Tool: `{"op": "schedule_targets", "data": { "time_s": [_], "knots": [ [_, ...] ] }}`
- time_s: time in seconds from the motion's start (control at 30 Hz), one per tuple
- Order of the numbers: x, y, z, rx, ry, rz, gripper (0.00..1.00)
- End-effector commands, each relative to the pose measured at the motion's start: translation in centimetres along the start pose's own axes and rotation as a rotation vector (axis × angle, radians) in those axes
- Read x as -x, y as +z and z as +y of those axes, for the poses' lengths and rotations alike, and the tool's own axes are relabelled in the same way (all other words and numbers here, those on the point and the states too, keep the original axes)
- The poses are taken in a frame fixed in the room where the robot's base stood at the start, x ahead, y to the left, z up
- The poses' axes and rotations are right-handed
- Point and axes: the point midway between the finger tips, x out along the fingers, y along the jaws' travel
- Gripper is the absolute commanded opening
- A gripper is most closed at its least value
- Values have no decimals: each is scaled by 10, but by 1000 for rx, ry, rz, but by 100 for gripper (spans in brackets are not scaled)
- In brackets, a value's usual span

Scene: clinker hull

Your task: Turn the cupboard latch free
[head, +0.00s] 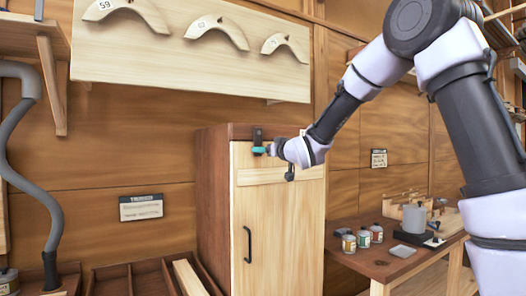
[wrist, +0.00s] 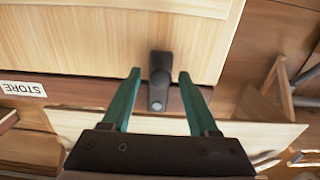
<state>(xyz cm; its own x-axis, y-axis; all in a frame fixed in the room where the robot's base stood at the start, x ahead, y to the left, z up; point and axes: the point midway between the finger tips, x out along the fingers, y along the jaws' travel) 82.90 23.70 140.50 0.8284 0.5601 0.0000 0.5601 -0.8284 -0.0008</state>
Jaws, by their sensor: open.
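The wooden cupboard (head: 278,225) has a pale door and a reddish-brown side, and its door looks closed. The dark latch (head: 257,134) sits near the top left of the door. My gripper (head: 259,150) is at the latch. In the wrist view my gripper (wrist: 160,74) has its two teal fingers open, one either side of the latch handle. A gap shows on each side, and I see no clear contact.
A dark door handle (head: 248,244) is lower on the door. A board with curved wooden pieces (head: 215,30) hangs above. A workbench (head: 375,268) with tins and a grey cylinder stands right. A grey hose (head: 58,170) and an open divided tray (head: 130,280) are left.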

Motion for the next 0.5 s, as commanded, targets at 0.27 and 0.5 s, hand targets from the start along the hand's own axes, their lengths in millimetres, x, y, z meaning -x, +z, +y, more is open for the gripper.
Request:
{"op": "schedule_targets", "data": {
  "time_s": [0.27,0.5],
  "knots": [
    [-14,0,0,1,0,-1,60],
    [-13,0,0,1,0,0,37]
  ]
}}
